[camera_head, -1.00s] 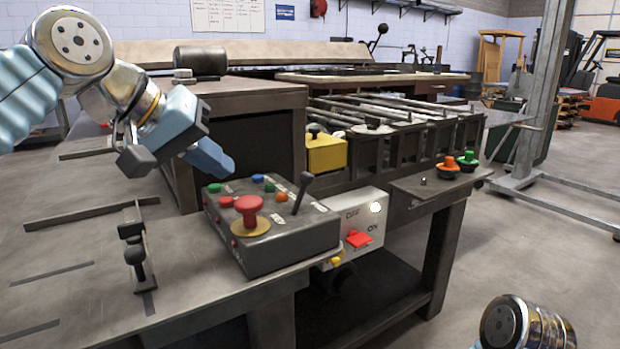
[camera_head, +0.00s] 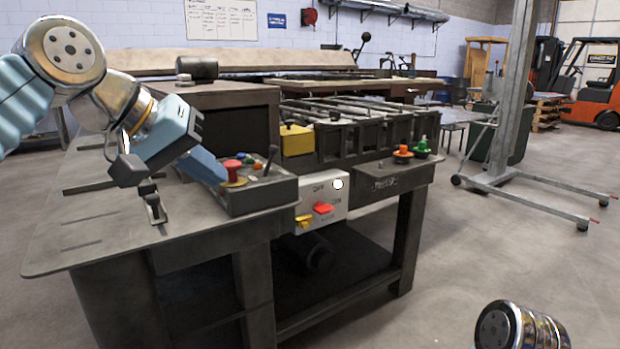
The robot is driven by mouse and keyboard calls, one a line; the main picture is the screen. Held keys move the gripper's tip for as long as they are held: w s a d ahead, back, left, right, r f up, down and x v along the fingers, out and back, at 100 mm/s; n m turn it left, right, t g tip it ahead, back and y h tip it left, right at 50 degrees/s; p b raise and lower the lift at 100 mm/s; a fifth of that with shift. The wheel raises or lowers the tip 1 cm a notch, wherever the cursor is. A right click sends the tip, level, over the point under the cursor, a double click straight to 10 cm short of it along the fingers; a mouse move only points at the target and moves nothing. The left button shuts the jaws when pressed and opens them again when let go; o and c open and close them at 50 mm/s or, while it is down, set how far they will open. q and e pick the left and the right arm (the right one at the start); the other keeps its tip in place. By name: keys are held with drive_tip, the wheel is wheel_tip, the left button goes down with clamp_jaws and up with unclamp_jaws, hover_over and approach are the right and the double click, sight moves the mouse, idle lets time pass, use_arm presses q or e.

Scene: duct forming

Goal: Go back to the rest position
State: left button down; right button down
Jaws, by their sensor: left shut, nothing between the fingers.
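My left gripper (camera_head: 206,168) hangs from my left arm at the upper left. I cannot tell exactly how far above the box the fingers are. Of my right arm only a metal joint shows at the bottom right; its gripper is out of view.
The dark workbench (camera_head: 110,235) fills the left and middle. A white switch box (camera_head: 322,200) with a red switch is on its front. Orange (camera_head: 402,153) and green (camera_head: 422,148) buttons stand at its right end. A wheeled metal stand (camera_head: 505,120) is at right. Floor between is clear.

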use_arm(q)
drive_tip(key=w+d+f+g, duration=0.1)
drive_tip(key=w+f, duration=0.3)
drive_tip(key=f, duration=0.8)
drive_tip(key=w+d+f+n+g, duration=0.15)
drive_tip(key=w+f, duration=0.25)
drive_tip(key=f, duration=0.8)
drive_tip(key=w+d+f+m, duration=0.1)
drive_tip(key=w+f, duration=0.3)
drive_tip(key=f, duration=0.8)
drive_tip(key=s+f+g, duration=0.1)
drive_tip(key=s+f, duration=0.3)
drive_tip(key=f, duration=0.5)
drive_tip(key=s+d+f+y, duration=0.1)
drive_tip(key=s+f, duration=0.3)
drive_tip(key=f, duration=0.4)
drive_tip(key=s+f+g, duration=0.1)
drive_tip(key=s+f, duration=0.3)
drive_tip(key=f, duration=0.5)
drive_tip(key=s+f, duration=0.4)
drive_tip(key=s, duration=0.3)
drive_tip(key=s+a+f+g+y, duration=0.1)
drive_tip(key=s+f, duration=0.3)
drive_tip(key=s, duration=0.3)
drive_tip(key=shift+s+f+n, duration=0.25)
drive_tip(key=shift+f+n, duration=0.1)
drive_tip(key=shift+n, duration=0.1)
drive_tip(key=shift+g, duration=0.25)
